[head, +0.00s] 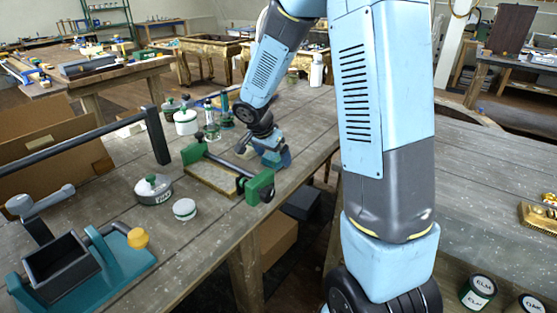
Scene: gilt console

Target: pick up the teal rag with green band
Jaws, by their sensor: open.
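My gripper (271,157) is at the end of the arm, low over the right edge of the wooden bench (225,225). Its jaws are open, but it is small and partly turned away, so the space between the fingers does not show clearly. I cannot pick out a teal rag with a green band with certainty. A blue patch at the gripper may be part of the gripper or cloth beside it; I cannot tell which.
A green-ended clamp frame (259,188) lies just in front of the gripper. Round tins (153,190) (185,210) stand left of it, with bottles (211,124) behind. A teal crank device (120,255) occupies the front left. A gap separates the bench from another table at right.

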